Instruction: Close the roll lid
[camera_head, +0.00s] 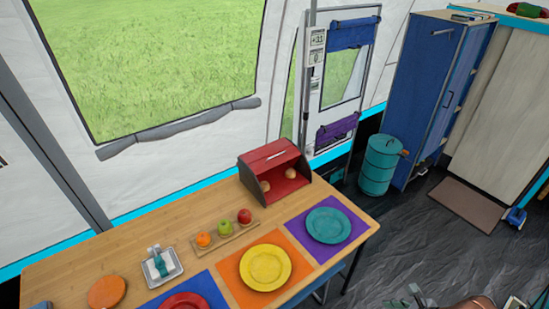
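A red bread box (275,172) stands at the back right part of the wooden table. Its front is open, showing a dark interior and roundish brown items, probably bread rolls (291,173). The roll lid appears raised; its handle strip shows on the red top. What seems to be my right gripper (415,296) shows at the bottom edge, right of centre, low over the dark floor and well away from the box. It is small and cut off, so its opening is unclear. My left gripper is not in view.
The wooden table (150,232) holds a small board with fruit (224,234), a teal plate (328,225), a yellow plate (265,267), a red plate (184,302) and a metal tray (160,268). A teal bin (380,165) and blue cabinet (433,100) stand beyond.

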